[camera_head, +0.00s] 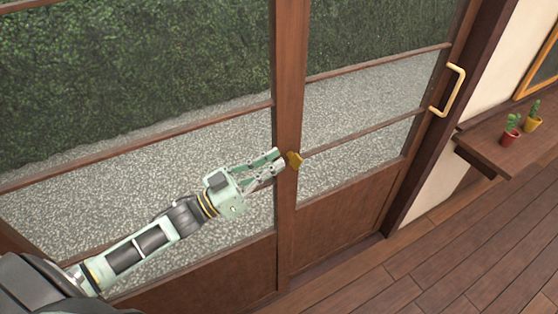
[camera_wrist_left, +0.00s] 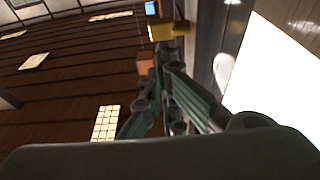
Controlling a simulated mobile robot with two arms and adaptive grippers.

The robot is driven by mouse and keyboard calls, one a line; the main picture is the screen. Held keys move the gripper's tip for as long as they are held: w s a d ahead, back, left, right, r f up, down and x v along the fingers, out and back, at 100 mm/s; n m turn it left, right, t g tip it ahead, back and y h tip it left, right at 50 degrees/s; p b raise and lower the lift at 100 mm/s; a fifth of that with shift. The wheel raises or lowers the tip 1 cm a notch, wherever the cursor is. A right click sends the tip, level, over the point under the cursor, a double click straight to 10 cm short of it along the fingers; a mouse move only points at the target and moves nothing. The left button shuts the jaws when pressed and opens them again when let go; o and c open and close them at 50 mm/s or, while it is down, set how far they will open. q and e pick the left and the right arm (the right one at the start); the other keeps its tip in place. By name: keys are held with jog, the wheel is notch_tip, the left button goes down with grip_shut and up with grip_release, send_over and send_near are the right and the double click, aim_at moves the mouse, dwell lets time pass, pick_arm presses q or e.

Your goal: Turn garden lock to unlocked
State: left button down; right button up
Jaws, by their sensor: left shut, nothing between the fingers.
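The garden lock is a small yellow-brass knob (camera_head: 294,160) on the brown wooden middle post of the sliding glass door (camera_head: 288,100). In the left wrist view the brass lock (camera_wrist_left: 168,30) shows at the top, just beyond the fingers. My left gripper (camera_head: 278,159) is shut and empty, with its fingertips right beside the lock's left side. I cannot tell whether they touch it. In the left wrist view the closed fingers (camera_wrist_left: 165,62) point at the lock. My right gripper is not in view.
A cream pull handle (camera_head: 452,90) is on the door's right frame. A wooden shelf (camera_head: 490,150) at the right holds two small potted cacti, one in a red pot (camera_head: 508,137) and one in a yellow pot (camera_head: 531,124). The plank floor (camera_head: 440,260) at lower right is clear.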

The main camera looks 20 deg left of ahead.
aim_at(293, 158)
pick_arm(q)
jog(key=shift+w+d+f, duration=0.45)
jog(key=shift+w+d, duration=0.1)
jog(key=shift+w, duration=0.15)
jog(key=shift+f, duration=0.1)
jog(key=shift+w+d+f+t+h+b, duration=0.1)
jog(key=shift+f+t+h+b, duration=0.5)
jog(key=shift+b, duration=2.15)
jog(key=shift+a+f+t+h+b, duration=0.1)
jog(key=shift+f+t+h+b, duration=0.5)
jog(key=shift+b, duration=2.15)
jog(key=shift+w+d+f+t+h+b, duration=0.15)
jog(key=shift+t+h+b, duration=0.8)
jog(key=shift+b, duration=1.8)
jog(key=shift+s+t+y, duration=0.1)
jog(key=shift+t+y, duration=0.15)
